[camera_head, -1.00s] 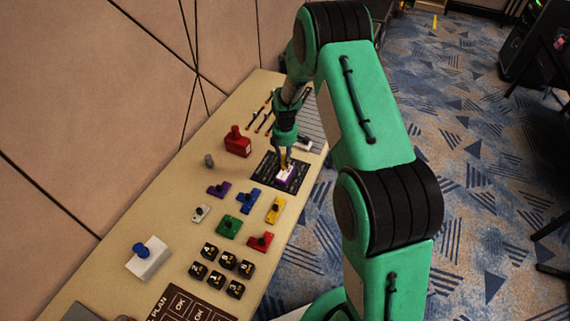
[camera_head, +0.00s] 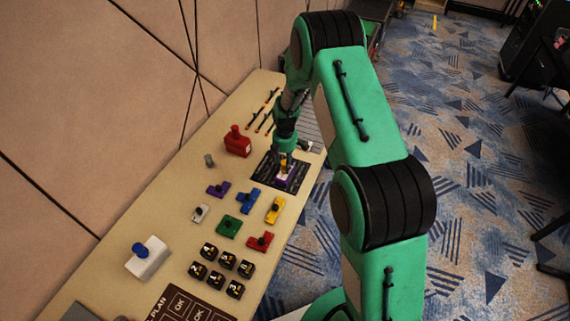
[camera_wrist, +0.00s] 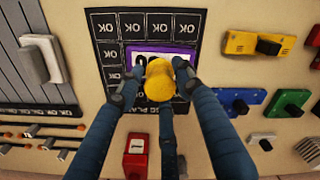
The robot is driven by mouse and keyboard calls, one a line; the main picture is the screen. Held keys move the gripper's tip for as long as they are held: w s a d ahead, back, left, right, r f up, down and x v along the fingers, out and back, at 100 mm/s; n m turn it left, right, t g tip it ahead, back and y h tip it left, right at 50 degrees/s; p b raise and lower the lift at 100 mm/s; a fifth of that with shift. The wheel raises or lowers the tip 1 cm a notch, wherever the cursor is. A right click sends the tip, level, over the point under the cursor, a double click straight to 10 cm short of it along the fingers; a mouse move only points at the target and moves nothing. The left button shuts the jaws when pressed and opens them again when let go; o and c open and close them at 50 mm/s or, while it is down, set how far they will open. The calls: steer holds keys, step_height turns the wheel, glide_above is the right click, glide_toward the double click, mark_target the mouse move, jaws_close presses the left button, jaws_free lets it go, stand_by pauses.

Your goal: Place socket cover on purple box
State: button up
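The purple box (camera_wrist: 130,54) lies on the black mat marked OK. It has a white face on top, and it also shows in the head view (camera_head: 283,182). A yellow knob-like piece (camera_wrist: 160,78) stands over the white face. It hides part of the box. I cannot tell whether this is the socket cover or where its lower edge rests. My gripper (camera_wrist: 160,75) is over the box with its dark fingers spread around the yellow piece. The fingers look open, with narrow gaps beside the piece. It also shows in the head view (camera_head: 284,160).
A grey ribbed panel with a white switch (camera_wrist: 42,60) is beside the mat (camera_wrist: 103,22). A red block (camera_head: 238,142) stands left of the mat. Coloured blocks, including a yellow one (camera_head: 275,210), and several black number cubes (camera_head: 227,262) lie nearer. Bare tabletop runs along the wall.

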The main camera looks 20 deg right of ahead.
steer(key=shift+r, duration=0.15)
step_height(320, 180, up, 12)
steer(key=shift+r+p, duration=0.1)
steer(key=shift+p, duration=0.45)
stand_by(0.4)
stand_by(0.5)
steer(key=s+a+r+m+t, duration=0.1)
steer(key=s+a+r+m, duration=0.15)
steer(key=s+r, duration=0.45)
steer(key=s+a+r+m+t, duration=0.1)
steer(key=s+r+m, duration=0.2)
steer(key=r, duration=0.9)
steer(key=s+a+r+m+t, duration=0.1)
steer(key=s+a+r+m, duration=0.2)
steer(key=r, duration=0.6)
steer(key=s+a+r+m+t, duration=0.1)
steer(key=s+r+m, duration=0.2)
steer(key=s, duration=0.6)
steer(key=s+a+r+m, duration=0.1)
steer(key=s+r+m, duration=0.2)
steer(key=s, duration=0.7)
steer(key=s+a+r+m+t, duration=0.1)
steer(key=s+r+m, duration=0.2)
steer(key=s, duration=0.7)
steer(key=shift+r+t, duration=0.3)
steer(key=shift+r, duration=0.45)
